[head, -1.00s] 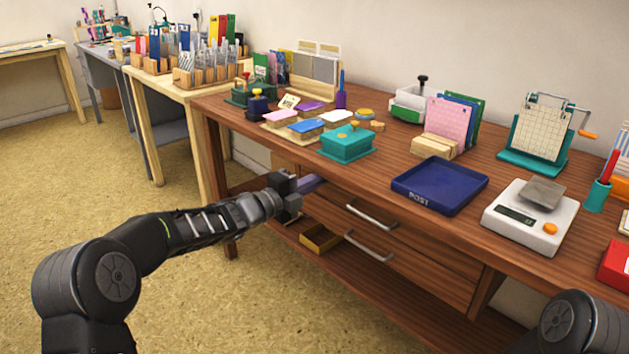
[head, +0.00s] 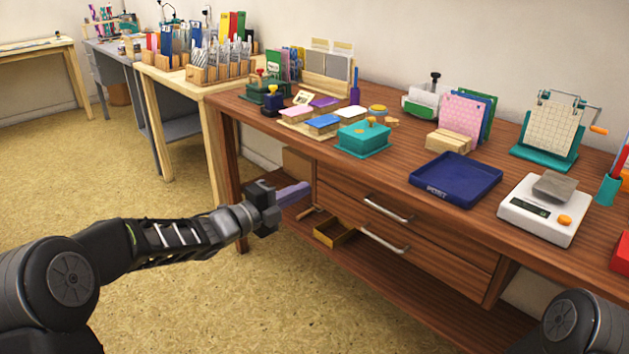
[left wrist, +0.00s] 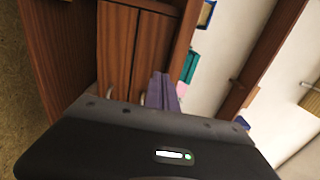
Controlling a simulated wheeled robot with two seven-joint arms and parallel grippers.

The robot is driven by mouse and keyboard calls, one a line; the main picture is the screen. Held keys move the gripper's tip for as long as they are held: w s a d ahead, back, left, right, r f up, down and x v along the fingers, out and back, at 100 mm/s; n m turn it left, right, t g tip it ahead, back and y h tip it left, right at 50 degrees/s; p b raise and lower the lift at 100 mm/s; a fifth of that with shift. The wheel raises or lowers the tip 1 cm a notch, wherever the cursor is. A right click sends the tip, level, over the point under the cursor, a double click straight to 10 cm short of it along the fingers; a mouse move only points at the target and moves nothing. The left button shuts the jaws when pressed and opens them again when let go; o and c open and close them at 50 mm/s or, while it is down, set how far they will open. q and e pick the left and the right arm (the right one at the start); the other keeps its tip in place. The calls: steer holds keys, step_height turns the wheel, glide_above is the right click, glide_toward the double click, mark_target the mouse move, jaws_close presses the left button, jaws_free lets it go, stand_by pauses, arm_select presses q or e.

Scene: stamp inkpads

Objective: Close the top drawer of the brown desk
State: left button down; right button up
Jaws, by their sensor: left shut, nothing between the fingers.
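The brown desk (head: 480,225) has two stacked wooden drawers below its top. The top drawer (head: 345,193) has a silver bar handle (head: 388,209), and the lower drawer (head: 345,215) has a similar one (head: 384,241). Both fronts look about flush; I cannot tell whether a small gap remains at the top one. My left gripper (head: 305,188) has its purple fingers shut and empty, just left of the drawers, apart from the handles. In the left wrist view, the fingers (left wrist: 164,92) appear in front of the drawer fronts, which look turned sideways. My right gripper is out of view.
The desktop holds a blue tray (head: 455,182), a white scale (head: 543,210), a teal box (head: 363,138) and several inkpads. A small open wooden box (head: 335,233) sits on the lower shelf. Open floor (head: 200,300) lies in front of the desk.

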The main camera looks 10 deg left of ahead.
arm_select(q)
steer(key=v, duration=0.2)
steer(key=shift+s+a, duration=0.2)
steer(key=shift+s, duration=0.15)
